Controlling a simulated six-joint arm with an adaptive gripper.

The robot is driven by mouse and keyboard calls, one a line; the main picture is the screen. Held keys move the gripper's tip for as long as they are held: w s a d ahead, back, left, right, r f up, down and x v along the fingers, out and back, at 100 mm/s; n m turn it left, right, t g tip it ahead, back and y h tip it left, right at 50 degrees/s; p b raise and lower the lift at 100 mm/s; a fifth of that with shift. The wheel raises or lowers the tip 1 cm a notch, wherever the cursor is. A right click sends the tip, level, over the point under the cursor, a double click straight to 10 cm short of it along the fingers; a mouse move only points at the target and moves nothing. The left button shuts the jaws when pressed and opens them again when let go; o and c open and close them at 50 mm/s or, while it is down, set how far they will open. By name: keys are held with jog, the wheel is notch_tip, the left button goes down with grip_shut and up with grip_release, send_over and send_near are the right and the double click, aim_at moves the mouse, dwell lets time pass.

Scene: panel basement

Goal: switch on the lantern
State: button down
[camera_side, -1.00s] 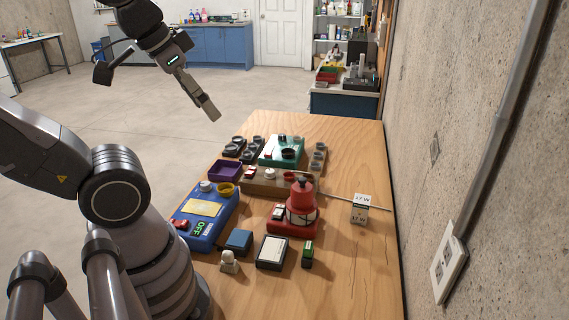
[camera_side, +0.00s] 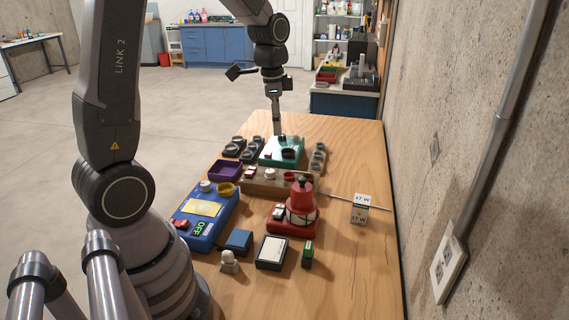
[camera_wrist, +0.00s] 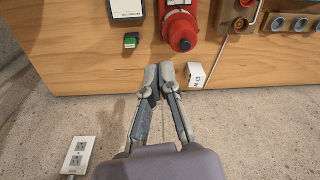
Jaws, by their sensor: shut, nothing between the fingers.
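The lantern, as I take it, is the red domed unit (camera_side: 301,207) with a pale band, standing on a red base on the table. No glow shows on it. A small dark-and-white switch (camera_side: 278,212) sits at the left of its base. In the wrist view the lantern's red round top (camera_wrist: 182,33) shows at the upper middle. My gripper (camera_side: 277,131) points down over the green panel at the far part of the table in the side view, apart from the lantern. In the wrist view its closed, empty fingertips (camera_wrist: 166,68) appear just below the lantern; their height is unclear.
A green panel (camera_side: 270,154), a blue panel (camera_side: 195,226) marked OFF and a purple tray (camera_side: 223,171) stand left of and behind the lantern. The table's right side, along the concrete wall, is mostly clear.

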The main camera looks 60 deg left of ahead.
aim_at(277, 214)
jog(key=w+a+f+m+g, duration=0.2)
jog(key=w+a+f, duration=0.1)
jog(key=f, duration=0.8)
jog(key=shift+a+f+m+h, duration=0.15)
jog(key=shift+a+m+h, duration=0.2)
jog(key=shift+a, duration=0.55)
jog(key=f, duration=0.4)
jog(key=s+d+f, duration=0.1)
jog(key=f, duration=0.9)
jog(key=shift+s+d, duration=0.2)
jog(key=shift+r, duration=0.1)
jog(key=shift+s+d+f, duration=0.1)
jog(key=shift+f, duration=0.3)
